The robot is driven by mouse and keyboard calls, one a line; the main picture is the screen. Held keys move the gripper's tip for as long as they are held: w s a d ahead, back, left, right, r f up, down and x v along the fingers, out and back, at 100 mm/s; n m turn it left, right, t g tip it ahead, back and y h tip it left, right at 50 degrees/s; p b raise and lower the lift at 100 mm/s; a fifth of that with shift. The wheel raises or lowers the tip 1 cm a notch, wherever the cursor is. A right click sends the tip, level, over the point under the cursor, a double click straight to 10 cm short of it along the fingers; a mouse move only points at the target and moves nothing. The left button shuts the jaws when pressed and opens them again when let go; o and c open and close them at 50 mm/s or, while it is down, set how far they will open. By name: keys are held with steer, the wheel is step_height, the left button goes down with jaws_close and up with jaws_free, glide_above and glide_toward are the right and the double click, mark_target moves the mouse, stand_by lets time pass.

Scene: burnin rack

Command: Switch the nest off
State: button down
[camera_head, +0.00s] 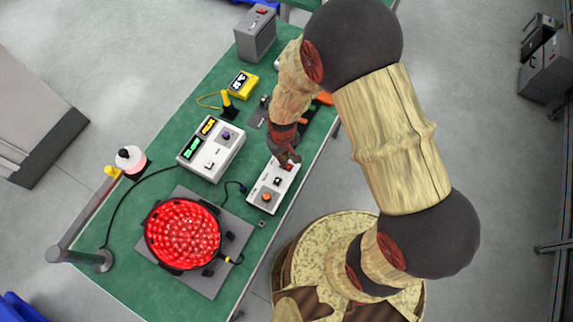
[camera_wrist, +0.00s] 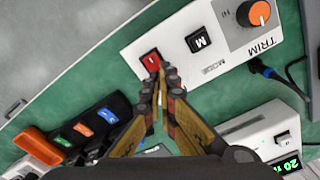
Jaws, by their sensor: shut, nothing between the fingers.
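The nest (camera_head: 183,234) is a round black-rimmed unit glowing red, on a dark plate at the front left of the bench in the head view. A white control box (camera_head: 262,197) lies to its right. In the wrist view the box (camera_wrist: 225,62) carries a red rocker switch (camera_wrist: 151,59) marked "I", a black "M" key (camera_wrist: 198,40) and an orange TRIM knob (camera_wrist: 259,13). My gripper (camera_wrist: 166,74) is shut and empty, its tips at the red switch's lower right edge. I cannot tell whether they touch it. In the head view my gripper (camera_head: 289,160) is over the box's far end.
A white unit with yellow and green displays (camera_head: 212,150) stands left of the box. A yellow meter (camera_head: 243,84) and a grey case (camera_head: 256,34) stand farther back. A dark unit with coloured keys (camera_wrist: 92,125) is at lower left in the wrist view. Cables cross the green bench.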

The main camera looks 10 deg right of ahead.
steer(key=shift+f+b, duration=0.45)
steer(key=shift+f, duration=0.15)
stand_by(0.3)
steer(key=shift+r, duration=0.15)
steer(key=shift+r+p, duration=2.6)
steer(key=shift+r, duration=0.8)
steer(key=shift+s, duration=0.1)
